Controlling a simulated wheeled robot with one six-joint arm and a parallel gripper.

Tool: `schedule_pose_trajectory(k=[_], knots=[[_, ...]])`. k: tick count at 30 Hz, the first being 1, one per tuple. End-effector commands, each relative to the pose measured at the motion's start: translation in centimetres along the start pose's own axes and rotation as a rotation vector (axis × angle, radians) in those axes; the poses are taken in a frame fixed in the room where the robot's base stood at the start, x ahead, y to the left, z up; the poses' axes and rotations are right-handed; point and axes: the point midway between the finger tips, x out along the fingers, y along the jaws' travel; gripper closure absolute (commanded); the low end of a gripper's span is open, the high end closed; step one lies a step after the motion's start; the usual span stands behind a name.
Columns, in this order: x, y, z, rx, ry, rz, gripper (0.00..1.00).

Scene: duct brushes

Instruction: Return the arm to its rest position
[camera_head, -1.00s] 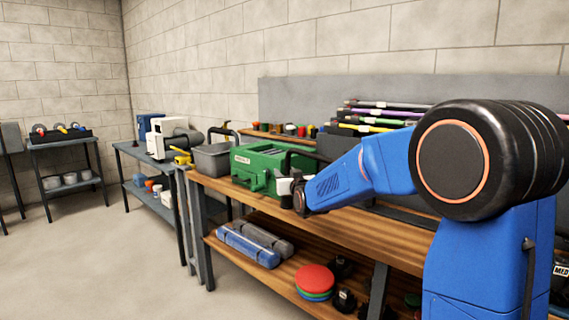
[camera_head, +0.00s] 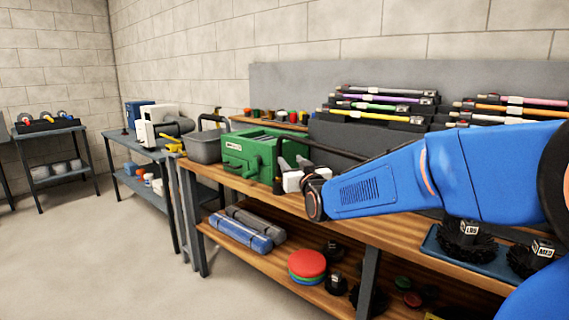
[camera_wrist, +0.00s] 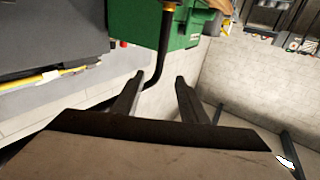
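My gripper (camera_head: 290,165) is at the end of my blue arm, just in front of the right end of a green machine (camera_head: 250,152) on the wooden bench. In the wrist view, my gripper (camera_wrist: 159,77) has its two dark fingers apart, with no object visibly held between them. The green machine (camera_wrist: 195,28) and its black bent handle (camera_wrist: 165,42) show just beyond the fingertips. Whether the handle touches a finger cannot be told.
The wooden bench (camera_head: 345,212) carries a grey bin (camera_head: 206,146) and brushes marked LRG (camera_head: 467,240) and MED (camera_head: 535,258). Racked rods (camera_head: 380,105) stand behind my arm. The floor at left is clear.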

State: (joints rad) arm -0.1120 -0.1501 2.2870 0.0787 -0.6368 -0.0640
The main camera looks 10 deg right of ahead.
Motion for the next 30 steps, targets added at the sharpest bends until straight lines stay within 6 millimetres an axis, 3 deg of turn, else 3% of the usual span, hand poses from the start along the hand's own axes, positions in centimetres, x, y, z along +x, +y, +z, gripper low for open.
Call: schedule_pose_trajectory(k=[5, 11, 20, 30], knots=[[-2.0, 0.3, 0.7, 0.001, -0.070, -0.002, 0.61], [-8.1, 1.2, 3.8, 0.002, -0.292, -0.003, 0.61], [-20.5, 2.3, 9.6, 0.009, -0.659, 0.009, 0.61], [-36.8, 3.1, 15.5, 0.022, -1.059, 0.041, 0.61]])
